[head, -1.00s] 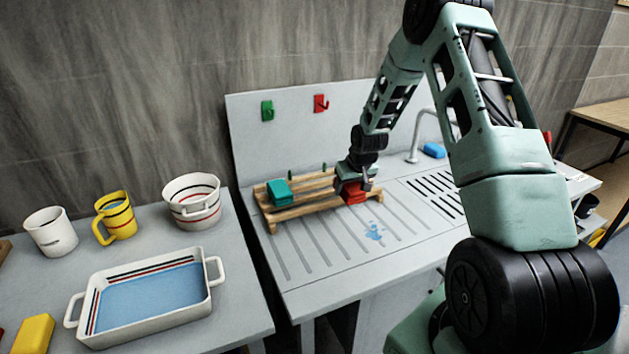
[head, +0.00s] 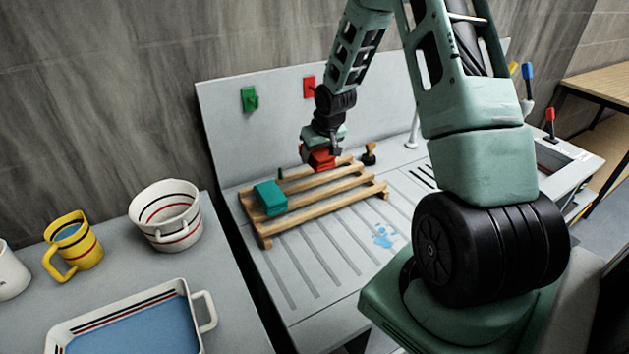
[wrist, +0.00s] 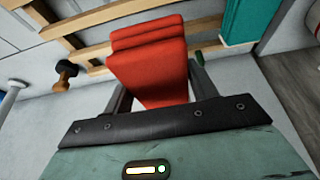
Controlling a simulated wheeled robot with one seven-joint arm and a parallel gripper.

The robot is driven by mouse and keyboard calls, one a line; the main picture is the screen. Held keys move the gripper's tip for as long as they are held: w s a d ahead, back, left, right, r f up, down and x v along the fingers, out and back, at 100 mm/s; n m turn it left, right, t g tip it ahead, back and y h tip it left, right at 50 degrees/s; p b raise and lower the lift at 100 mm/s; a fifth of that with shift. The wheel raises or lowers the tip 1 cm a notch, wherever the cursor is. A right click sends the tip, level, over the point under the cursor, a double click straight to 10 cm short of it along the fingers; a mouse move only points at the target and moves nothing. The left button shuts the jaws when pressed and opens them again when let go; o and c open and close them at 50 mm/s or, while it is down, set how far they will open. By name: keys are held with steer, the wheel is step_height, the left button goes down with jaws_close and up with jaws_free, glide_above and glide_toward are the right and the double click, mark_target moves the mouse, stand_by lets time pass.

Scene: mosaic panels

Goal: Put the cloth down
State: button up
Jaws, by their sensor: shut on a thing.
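My gripper (head: 322,150) is shut on a folded red cloth (head: 320,159). The cloth is over the back part of a wooden slatted rack (head: 330,205) in the head view; I cannot tell whether it touches the slats. In the wrist view the red cloth (wrist: 150,65) hangs between my two fingers, with rack slats behind it. A folded teal cloth (head: 270,198) lies on the left part of the rack, apart from my gripper. It also shows in the wrist view (wrist: 245,20) at the upper right.
A small brown stamp-like object (head: 369,153) stands behind the rack. Green (head: 249,99) and red (head: 309,87) hooks are on the back panel. A blue splash (head: 383,236) marks the drainboard. Cups and a white-rimmed dish (head: 200,312) stand on the left counter.

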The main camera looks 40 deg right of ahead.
step_height(320, 180, down, 8)
steer(key=shift+f+p, duration=0.25)
steer(key=shift+p, duration=0.9)
steer(key=shift+f, duration=0.15)
steer(key=shift+f, duration=0.1)
steer(key=shift+f+b, duration=0.4)
steer(key=shift+b, duration=0.05)
steer(key=o, duration=0.9)
